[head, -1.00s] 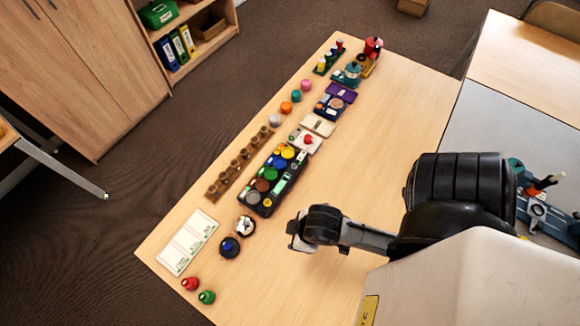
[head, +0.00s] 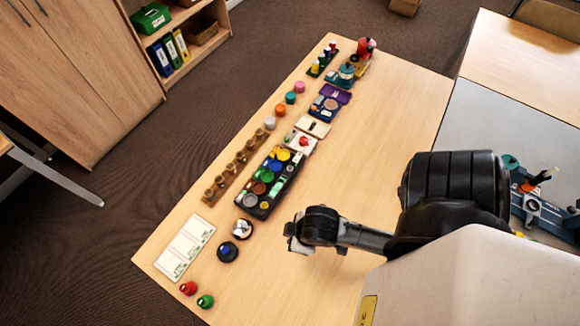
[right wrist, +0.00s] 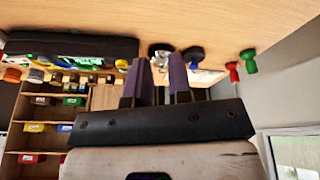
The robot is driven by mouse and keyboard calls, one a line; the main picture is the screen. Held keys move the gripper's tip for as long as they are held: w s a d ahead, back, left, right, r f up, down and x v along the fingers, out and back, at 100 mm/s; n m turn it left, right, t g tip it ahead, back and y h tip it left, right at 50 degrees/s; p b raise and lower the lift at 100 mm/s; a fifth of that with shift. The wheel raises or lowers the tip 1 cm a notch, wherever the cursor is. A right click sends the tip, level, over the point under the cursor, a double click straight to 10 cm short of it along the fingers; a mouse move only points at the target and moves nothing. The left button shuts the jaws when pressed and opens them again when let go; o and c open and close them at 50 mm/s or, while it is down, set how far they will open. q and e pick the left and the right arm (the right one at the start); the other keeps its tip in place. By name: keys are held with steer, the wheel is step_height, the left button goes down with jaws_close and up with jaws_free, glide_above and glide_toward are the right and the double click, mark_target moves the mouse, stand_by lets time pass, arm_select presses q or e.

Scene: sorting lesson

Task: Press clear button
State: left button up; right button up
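No label reading "clear" is legible, so I cannot tell which part is the clear button. A white plate with a red button-like top (head: 303,141) lies mid-row on the table. Below it is a black tray (head: 263,208) with several coloured round pieces and a small green part; it also shows in the right wrist view (right wrist: 100,47). My right gripper (head: 298,244) is above the table, to the right of the black round pieces and apart from them. In the right wrist view, its two purple fingers (right wrist: 160,75) are apart with nothing between them. My left gripper is not in view.
A round piece with a white top (head: 242,229), a dark one with a blue top (head: 227,251), a red knob (head: 188,288) and a green knob (head: 205,301) stand near a white card (head: 185,248). A wooden rack (head: 235,168) is left of the tray.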

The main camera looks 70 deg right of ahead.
jaws_close()
stand_by(1.1)
